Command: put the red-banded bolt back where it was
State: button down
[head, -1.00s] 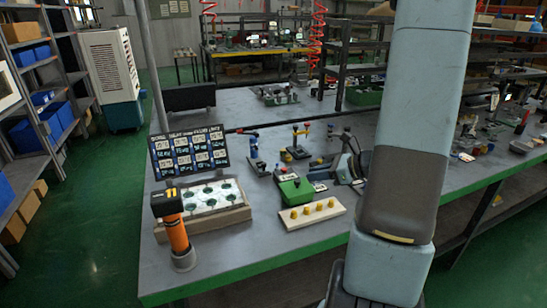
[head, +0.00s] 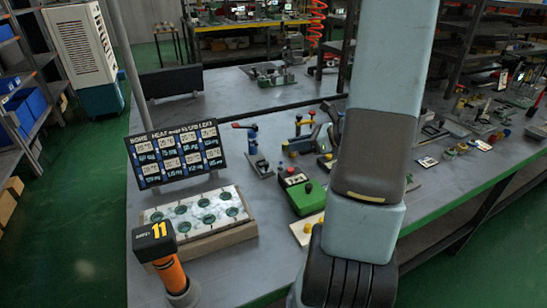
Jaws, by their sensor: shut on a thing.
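My gripper is out of view; only links of my arm show, at the centre right of the head view. No red-banded bolt can be made out. A pale block (head: 180,201) with several round green-ringed holes sits in a wooden frame (head: 216,240) at the near left of the bench. No bolt stands up from the holes that I can see. Behind it stands a black sign board (head: 181,152) with rows of small labelled panels.
An orange post with a black cap marked 11 (head: 169,256) stands in front of the frame. Right of it are a green box (head: 305,196), a board with yellow pegs (head: 303,233) partly behind my arm, and a blue-and-red clamp (head: 254,145). Bare bench (head: 235,110) lies behind.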

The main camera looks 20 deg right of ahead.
jog(key=w+f, duration=0.3)
jog(key=w, duration=0.1)
jog(key=w+f, duration=0.2)
jog(key=w, duration=0.2)
jog(key=w+f, duration=0.3)
jog(key=w, duration=0.1)
jog(key=shift+w+d+f, duration=0.1)
jog(key=shift+w+f, duration=0.15)
jog(key=shift+f, duration=0.05)
jog(key=shift+w+f, duration=0.6)
jog(key=shift+f, duration=1.55)
jog(key=c, duration=1.3)
grip_release()
jog(key=shift+f, duration=0.1)
